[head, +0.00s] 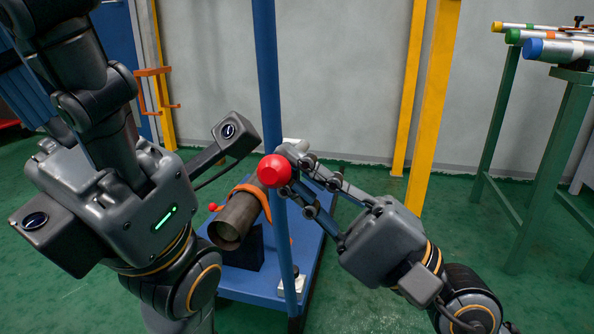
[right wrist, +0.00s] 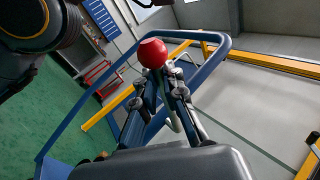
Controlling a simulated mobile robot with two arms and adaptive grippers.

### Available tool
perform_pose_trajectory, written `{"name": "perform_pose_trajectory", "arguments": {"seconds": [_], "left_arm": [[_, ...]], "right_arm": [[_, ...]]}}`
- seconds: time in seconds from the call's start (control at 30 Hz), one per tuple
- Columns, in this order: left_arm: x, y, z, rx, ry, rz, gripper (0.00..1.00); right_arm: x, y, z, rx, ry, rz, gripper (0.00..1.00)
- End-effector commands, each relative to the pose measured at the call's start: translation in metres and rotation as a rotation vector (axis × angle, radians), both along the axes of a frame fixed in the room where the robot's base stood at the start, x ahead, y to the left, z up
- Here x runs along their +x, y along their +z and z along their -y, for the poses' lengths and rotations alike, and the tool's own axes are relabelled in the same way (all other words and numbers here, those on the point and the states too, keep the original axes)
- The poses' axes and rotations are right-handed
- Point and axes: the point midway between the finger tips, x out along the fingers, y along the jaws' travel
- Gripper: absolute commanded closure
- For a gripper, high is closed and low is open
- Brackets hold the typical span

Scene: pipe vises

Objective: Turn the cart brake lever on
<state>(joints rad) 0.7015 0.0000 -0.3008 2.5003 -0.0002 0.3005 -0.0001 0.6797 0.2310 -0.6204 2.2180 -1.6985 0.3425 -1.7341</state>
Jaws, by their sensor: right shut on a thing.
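A red ball knob (head: 275,171) is in front of the blue upright post of the cart (head: 228,288), near the middle of the head view. It also shows in the right wrist view (right wrist: 152,53). My right gripper (head: 287,169) reaches in from the right and is shut on this red knob. In the right wrist view its fingertips (right wrist: 163,76) touch the knob's near side. The stem of the knob is hidden, so I cannot tell the lever's angle. My left arm fills the left of the head view; its gripper fingers do not show.
A brown pipe (head: 237,217) with an orange band sits on the cart, close to the knob. A smaller red knob (head: 213,207) shows left of it. A green rack (head: 497,130) with several pipes stands at the right. Green floor is clear between.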

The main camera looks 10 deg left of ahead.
Motion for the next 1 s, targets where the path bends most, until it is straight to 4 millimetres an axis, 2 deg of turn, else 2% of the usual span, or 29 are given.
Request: {"name": "perform_pose_trajectory", "arguments": {"seconds": [0.03,0.07,0.13,0.17,0.57,0.77,1.0], "left_arm": [[0.0,-0.001,0.0,0.0,0.0,0.0,0.53],[0.0,-0.001,0.0,0.0,0.0,0.0,0.53],[0.0,-0.001,0.0,0.0,0.0,0.0,0.53],[0.0,-0.001,0.0,0.001,0.0,0.0,0.53],[0.002,-0.001,0.0,-0.001,0.001,-0.006,0.53],[0.001,0.0,0.0,0.0,0.0,-0.004,0.53],[0.001,0.0,0.0,0.0,0.0,-0.003,0.53]], "right_arm": [[0.0,-0.003,-0.001,-0.007,0.001,0.001,1.0],[0.0,-0.003,-0.001,-0.007,0.001,0.001,0.84],[0.0,-0.003,-0.001,-0.007,0.001,0.0,0.7],[0.0,-0.003,-0.001,-0.007,0.001,0.0,0.67],[0.0,-0.005,0.004,-0.005,0.0,-0.003,0.67],[-0.003,-0.02,0.025,-0.007,-0.002,-0.007,0.67],[-0.008,-0.046,0.064,-0.004,-0.001,-0.008,0.67]]}}
